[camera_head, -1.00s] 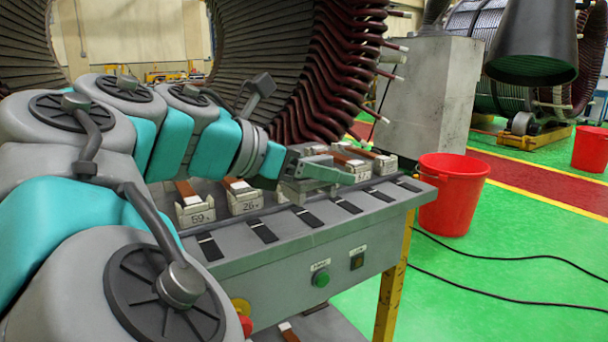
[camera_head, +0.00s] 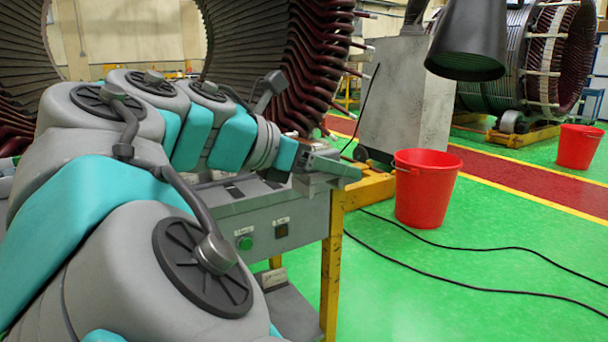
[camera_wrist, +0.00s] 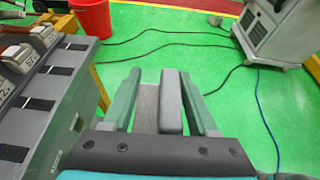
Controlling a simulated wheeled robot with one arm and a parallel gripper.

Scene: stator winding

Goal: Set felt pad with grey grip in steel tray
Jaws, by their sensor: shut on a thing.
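My gripper (camera_head: 335,168) is stretched out at the right end of the grey workbench. In the wrist view, my gripper (camera_wrist: 161,85) has its two green fingers closed on the felt pad with grey grip. The smooth grey grip (camera_wrist: 171,100) stands beside a rougher flat grey face (camera_wrist: 147,108) between the fingers. In the head view, part of the held grey piece (camera_head: 312,182) shows below the fingers. I cannot clearly make out a steel tray in either view.
The workbench (camera_head: 290,232) has a yellow leg (camera_head: 331,270). Numbered blocks (camera_wrist: 19,58) and black strips (camera_wrist: 37,103) line its top. A red bucket (camera_head: 425,190) stands to the right. Black cables (camera_head: 480,285) cross the open green floor. A grey wheeled cabinet (camera_wrist: 275,30) stands beyond.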

